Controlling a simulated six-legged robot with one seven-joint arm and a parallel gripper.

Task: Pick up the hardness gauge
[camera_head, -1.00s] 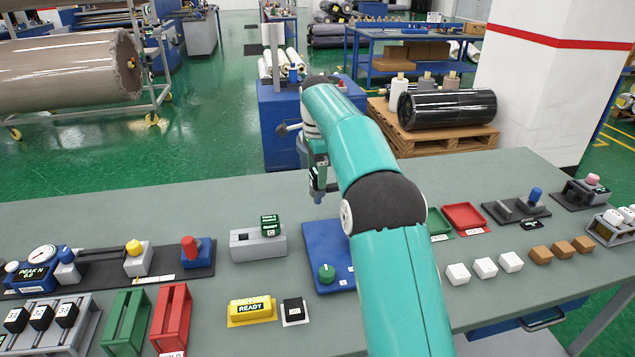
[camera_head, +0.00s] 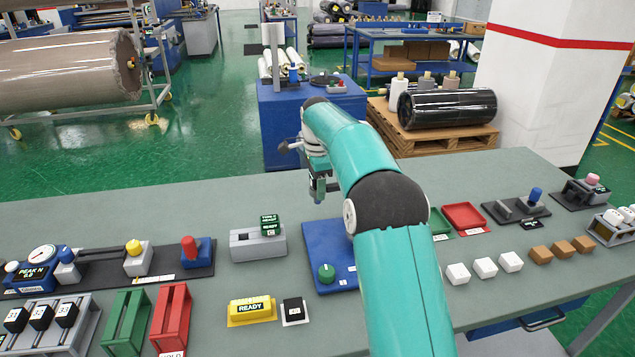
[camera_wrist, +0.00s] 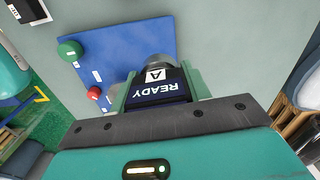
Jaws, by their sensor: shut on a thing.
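My gripper (camera_wrist: 160,90) is shut on a dark gauge (camera_wrist: 160,92) whose display reads "READY" and "A"; I take it to be the hardness gauge. Its round grey end (camera_wrist: 155,61) shows beyond the display, over the blue board in the wrist view. In the head view my gripper (camera_head: 318,187) is above the bench, behind the blue board (camera_head: 318,236), and the gauge is small and partly hidden there.
The blue board carries a green knob (camera_head: 327,272); a red button (camera_wrist: 94,93) shows in the wrist view. Red and green trays (camera_head: 464,216) and small blocks (camera_head: 485,267) lie to the right. A yellow "READY" block (camera_head: 251,311) lies in front.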

